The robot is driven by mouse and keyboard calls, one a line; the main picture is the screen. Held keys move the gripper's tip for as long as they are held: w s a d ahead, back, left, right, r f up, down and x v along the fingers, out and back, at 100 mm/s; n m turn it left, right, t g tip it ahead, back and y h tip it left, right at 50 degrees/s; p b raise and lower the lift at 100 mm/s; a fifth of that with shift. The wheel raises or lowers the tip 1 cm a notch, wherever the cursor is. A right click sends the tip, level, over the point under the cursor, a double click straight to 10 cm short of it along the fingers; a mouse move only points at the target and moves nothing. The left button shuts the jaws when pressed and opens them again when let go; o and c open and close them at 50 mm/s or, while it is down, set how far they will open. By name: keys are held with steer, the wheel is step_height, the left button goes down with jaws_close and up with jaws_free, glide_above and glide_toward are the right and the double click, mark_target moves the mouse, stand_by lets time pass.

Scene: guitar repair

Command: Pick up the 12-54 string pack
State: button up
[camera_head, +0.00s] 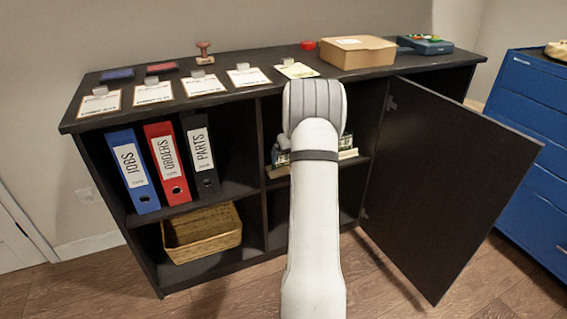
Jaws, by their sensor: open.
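My white arm reaches up the middle of the view to the open middle section of the black cabinet. My gripper is hidden behind the arm. Small packs (347,143) stand in a low holder (348,154) on the middle shelf, partly covered by my arm. Their labels are too small to read, so I cannot tell which is the 12-54 string pack. A small grey shape (281,150) shows just left of the arm; I cannot tell what it is.
The black cabinet's door (450,185) stands open to the right. Left of the arm are blue, red and black binders (167,163) above a wicker basket (202,233). Clipboards, stamps and a cardboard box (357,53) lie on top. A blue drawer unit (530,150) stands right.

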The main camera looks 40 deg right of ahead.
steer(key=w, duration=0.2)
steer(key=w+d+b, duration=0.1)
steer(key=w, duration=0.1)
steer(key=shift+w+f, duration=0.1)
steer(key=shift+w, duration=0.15)
steer(key=b+x, duration=0.2)
steer(key=x, duration=0.1)
steer(key=shift+w, duration=0.15)
steer(key=shift+c, duration=0.2)
steer(key=c, duration=0.8)
steer(key=shift+r, duration=0.3)
